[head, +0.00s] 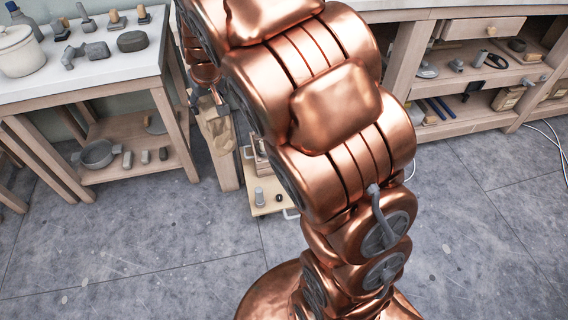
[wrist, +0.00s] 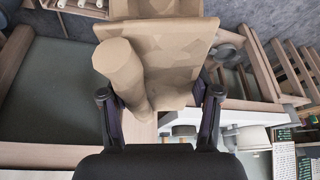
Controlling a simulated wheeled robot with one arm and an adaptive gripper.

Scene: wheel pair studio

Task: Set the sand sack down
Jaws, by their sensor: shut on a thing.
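The sand sack is a tan, faceted bag with a thick rolled part, and it fills the upper middle of the wrist view (wrist: 165,58). My gripper (wrist: 160,103) is shut on it, with one dark finger on each side. My arm hides much of the area around the gripper in the head view.
A white-topped table (head: 90,72) with a pot (head: 18,52) and tools stands at the left. A wooden shelf unit (head: 400,60) stands at the right. A low board (head: 270,206) with small items lies beside my arm. The grey floor (head: 130,240) in front is clear.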

